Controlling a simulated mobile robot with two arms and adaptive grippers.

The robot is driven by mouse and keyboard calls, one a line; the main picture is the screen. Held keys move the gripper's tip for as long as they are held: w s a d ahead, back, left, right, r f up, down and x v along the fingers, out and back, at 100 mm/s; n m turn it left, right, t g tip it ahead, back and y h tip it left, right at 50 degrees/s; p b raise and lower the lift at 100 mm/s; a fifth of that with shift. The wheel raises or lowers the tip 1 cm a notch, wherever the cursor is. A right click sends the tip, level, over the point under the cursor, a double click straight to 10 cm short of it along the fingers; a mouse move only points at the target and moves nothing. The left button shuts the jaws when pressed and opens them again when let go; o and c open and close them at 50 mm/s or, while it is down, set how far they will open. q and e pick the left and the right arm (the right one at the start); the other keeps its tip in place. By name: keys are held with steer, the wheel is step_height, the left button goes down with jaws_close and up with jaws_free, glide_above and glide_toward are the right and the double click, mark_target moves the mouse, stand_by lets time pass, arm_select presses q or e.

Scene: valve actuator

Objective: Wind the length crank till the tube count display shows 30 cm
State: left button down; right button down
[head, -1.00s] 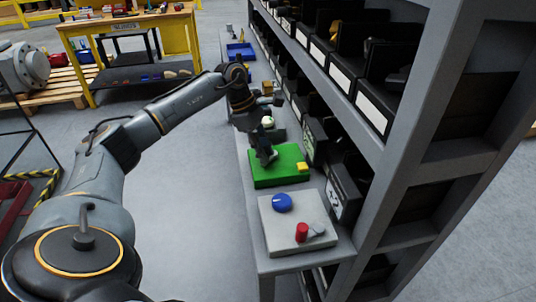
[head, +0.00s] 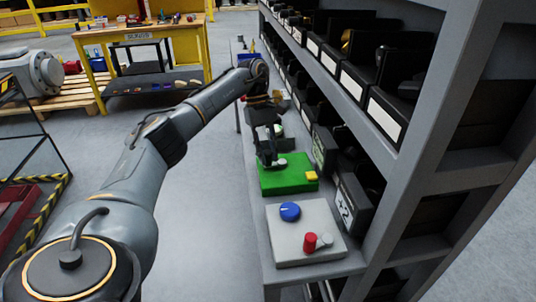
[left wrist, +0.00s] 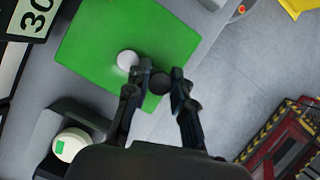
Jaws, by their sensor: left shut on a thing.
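The green box (head: 290,184) stands on the bench, with a grey round hub (head: 282,161) and a yellow block (head: 311,176) on top. My left gripper (head: 268,160) is over its left part. In the left wrist view, the gripper (left wrist: 160,78) is shut on the dark crank knob (left wrist: 160,84), beside the pale hub (left wrist: 127,60) on the green top (left wrist: 90,40). A display (left wrist: 38,22) at the upper left of that view reads "30"; the frame edge cuts it off. In the head view its digits are too small to read. My right gripper is not in view.
A grey box (head: 290,245) with a blue dial (head: 290,211) and a red-knobbed crank (head: 311,242) stands nearer me, beside a display (head: 345,205) reading "+2". The shelf rack (head: 420,180) closes the right side. Open floor (head: 215,200) lies left of the bench.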

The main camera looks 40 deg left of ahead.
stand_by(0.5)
arm_select(q)
steer(key=c, duration=1.1)
jaws_free()
steer(key=shift+w, duration=0.1)
steer(key=shift+c, duration=0.2)
steer(key=v, duration=1.2)
steer(key=shift+a, duration=0.15)
steer(key=shift+f, duration=0.1)
